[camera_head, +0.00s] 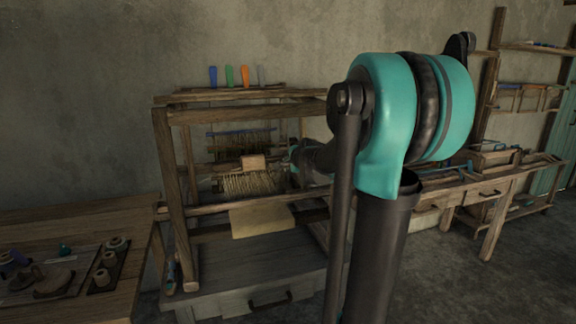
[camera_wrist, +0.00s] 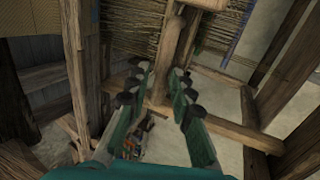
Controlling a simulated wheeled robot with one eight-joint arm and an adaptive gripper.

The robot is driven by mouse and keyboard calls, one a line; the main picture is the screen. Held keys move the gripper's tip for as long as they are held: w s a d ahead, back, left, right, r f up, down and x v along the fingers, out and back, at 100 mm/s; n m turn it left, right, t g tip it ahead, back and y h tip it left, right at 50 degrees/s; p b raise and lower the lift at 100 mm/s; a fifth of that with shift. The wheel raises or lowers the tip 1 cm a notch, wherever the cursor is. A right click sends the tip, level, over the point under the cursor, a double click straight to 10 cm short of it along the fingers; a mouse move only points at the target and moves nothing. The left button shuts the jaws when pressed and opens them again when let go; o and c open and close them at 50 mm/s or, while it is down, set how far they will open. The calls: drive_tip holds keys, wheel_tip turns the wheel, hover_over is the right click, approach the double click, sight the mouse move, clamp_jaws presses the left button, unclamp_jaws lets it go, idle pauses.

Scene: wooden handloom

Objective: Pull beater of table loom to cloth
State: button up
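The wooden table loom (camera_head: 172,190) stands left of centre in the head view. Pale warp threads (camera_head: 250,183) run in its middle, and a tan woven cloth (camera_head: 262,221) hangs over its front bar. A pale wooden block (camera_head: 253,162) sits above the threads, seemingly part of the beater. My gripper (camera_wrist: 160,74) shows in the wrist view with its two teal and dark fingers apart. A rounded wooden upright (camera_wrist: 166,50), possibly the beater's handle, stands beyond and between the fingertips; contact is not clear. In the head view my arm hides the loom's right side and most of the gripper.
Loom posts (camera_wrist: 83,70) and crossbars surround the gripper closely in the wrist view. A side table (camera_head: 120,300) with spools stands at the left. A workbench (camera_head: 490,190) stands at the right. Coloured-handled tools (camera_head: 213,76) stand on top of the loom.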

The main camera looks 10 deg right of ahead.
drive_tip(key=a+v, duration=0.1)
drive_tip(key=v, duration=1.1)
drive_tip(key=shift+d, duration=0.5)
